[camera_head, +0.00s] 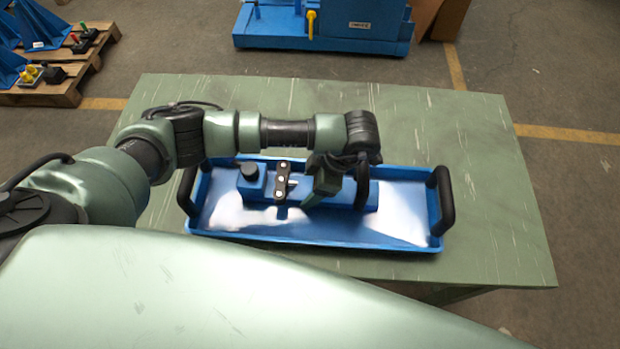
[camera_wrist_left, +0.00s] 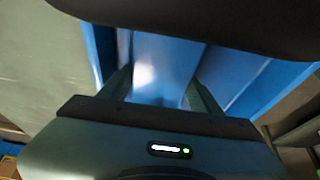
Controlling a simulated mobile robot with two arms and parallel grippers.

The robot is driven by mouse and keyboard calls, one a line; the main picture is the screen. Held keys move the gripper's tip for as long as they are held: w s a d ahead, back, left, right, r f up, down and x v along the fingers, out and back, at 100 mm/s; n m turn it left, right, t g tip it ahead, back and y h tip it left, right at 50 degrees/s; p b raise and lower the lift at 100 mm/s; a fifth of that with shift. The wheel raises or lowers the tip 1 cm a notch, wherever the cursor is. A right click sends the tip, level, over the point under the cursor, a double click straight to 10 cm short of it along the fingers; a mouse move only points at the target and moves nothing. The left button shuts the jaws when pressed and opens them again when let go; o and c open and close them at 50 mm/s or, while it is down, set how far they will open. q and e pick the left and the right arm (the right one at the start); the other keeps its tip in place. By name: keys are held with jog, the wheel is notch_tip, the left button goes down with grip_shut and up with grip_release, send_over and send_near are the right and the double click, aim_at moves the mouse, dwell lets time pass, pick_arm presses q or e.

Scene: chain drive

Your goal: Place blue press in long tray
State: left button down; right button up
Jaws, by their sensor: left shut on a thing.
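The long tray (camera_head: 300,241) is blue, with a black handle at each end, and lies on the green table. The blue press (camera_head: 248,188) has a black round knob, a dark chain link piece and a black upright handle. It lies lengthwise within the tray's outline; whether its base touches the tray floor cannot be told. My left gripper (camera_head: 317,194) is over the middle of the press, shut on it, and hides part of it. In the left wrist view a blue surface, seemingly the press (camera_wrist_left: 160,65), shows between the two fingers. My right gripper is not in view.
The green table (camera_head: 480,180) is bare around the tray, with free room to the right and behind. A blue machine base (camera_head: 320,40) stands on the floor beyond. A wooden pallet (camera_head: 60,92) with blue parts is at the far left.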

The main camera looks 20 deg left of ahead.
pick_arm(q)
jog(key=shift+r, duration=0.1)
jog(key=shift+s, duration=0.2)
jog(key=shift+c, duration=1.6)
grip_release()
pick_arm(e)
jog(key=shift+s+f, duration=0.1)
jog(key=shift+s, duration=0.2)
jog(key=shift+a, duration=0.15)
pick_arm(q)
jog(key=shift+d+r, duration=0.1)
jog(key=shift+r, duration=0.05)
jog(key=b+v, duration=0.2)
jog(key=v, duration=0.9)
jog(key=shift+r, duration=0.4)
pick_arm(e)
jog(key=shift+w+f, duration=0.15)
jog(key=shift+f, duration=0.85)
